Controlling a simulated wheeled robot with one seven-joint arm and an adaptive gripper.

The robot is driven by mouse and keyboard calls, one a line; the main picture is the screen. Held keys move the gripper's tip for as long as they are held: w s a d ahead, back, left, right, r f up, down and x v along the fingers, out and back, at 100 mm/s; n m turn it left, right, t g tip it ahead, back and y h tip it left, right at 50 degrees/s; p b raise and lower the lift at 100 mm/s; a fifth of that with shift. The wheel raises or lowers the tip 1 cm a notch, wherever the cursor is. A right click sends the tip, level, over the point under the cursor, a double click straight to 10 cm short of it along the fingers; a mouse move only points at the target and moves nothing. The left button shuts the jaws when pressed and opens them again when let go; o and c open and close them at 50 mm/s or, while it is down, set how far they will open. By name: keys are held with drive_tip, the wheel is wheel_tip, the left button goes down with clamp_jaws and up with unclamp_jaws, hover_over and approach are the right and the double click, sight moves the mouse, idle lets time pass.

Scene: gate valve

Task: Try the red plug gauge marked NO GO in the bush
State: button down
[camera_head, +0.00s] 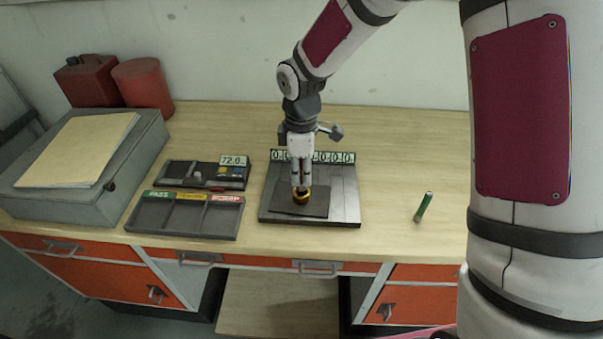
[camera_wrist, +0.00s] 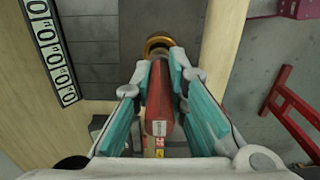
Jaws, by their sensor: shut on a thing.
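My gripper (camera_head: 300,176) points down over the brass-coloured bush (camera_head: 301,197), which stands on a dark plate on the bench. In the wrist view the gripper (camera_wrist: 161,68) is shut on the red plug gauge (camera_wrist: 160,100), between its teal pads. A small label shows on the gauge's near end; I cannot read it for sure. The gauge's far end lines up with the bush (camera_wrist: 155,41), close to its opening. The fingers hide the meeting point, so I cannot tell whether the tip is in the bush or just above it.
A tray (camera_head: 160,232) with PASS, a yellow-marked and SCRAP compartments is at left. Behind it is a dark box (camera_head: 172,172) reading 72.0. A counter strip (camera_head: 338,157) backs the plate. Bench right is mostly clear.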

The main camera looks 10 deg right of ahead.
drive_tip(key=shift+r+p, duration=0.65)
drive_tip(key=shift+r, duration=1.8)
